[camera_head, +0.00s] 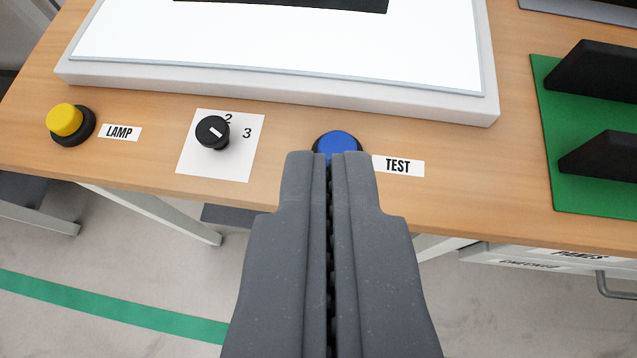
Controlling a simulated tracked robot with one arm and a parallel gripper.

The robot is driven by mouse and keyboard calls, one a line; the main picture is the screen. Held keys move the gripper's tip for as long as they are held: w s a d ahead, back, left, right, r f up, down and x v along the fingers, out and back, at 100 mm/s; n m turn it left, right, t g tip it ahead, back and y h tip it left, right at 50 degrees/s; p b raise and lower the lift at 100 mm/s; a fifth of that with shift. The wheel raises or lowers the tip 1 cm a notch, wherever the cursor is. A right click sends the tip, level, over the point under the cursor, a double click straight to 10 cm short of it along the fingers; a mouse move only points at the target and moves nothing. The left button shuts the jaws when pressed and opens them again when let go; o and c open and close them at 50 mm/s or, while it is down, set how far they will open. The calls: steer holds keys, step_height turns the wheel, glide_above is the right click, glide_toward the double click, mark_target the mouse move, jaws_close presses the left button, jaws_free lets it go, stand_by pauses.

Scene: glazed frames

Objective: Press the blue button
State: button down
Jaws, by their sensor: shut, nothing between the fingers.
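The blue button (338,144) sits in a black ring on the wooden table, beside a white label reading TEST (398,166). My gripper (329,157) is shut and empty, with its fingertips in front of the button in the picture. The fingertips hide the lower part of the button and its ring. I cannot tell whether they touch it.
A yellow button (64,119) labelled LAMP and a black rotary knob (212,132) on a white card stand to the left. A white panel (280,50) lies behind. A green board (590,190) with black holders is at right. The wooden table's (480,205) front edge runs below.

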steer(key=w+f+m+g+h+p, duration=0.1)
steer(key=w+f+g+p, duration=0.1)
steer(key=f, duration=0.6)
steer(key=shift+w+a+f+g+p, duration=0.2)
steer(key=shift+w+a+g+p, duration=0.1)
steer(key=shift+w+p, duration=0.75)
steer(key=shift+s, duration=0.15)
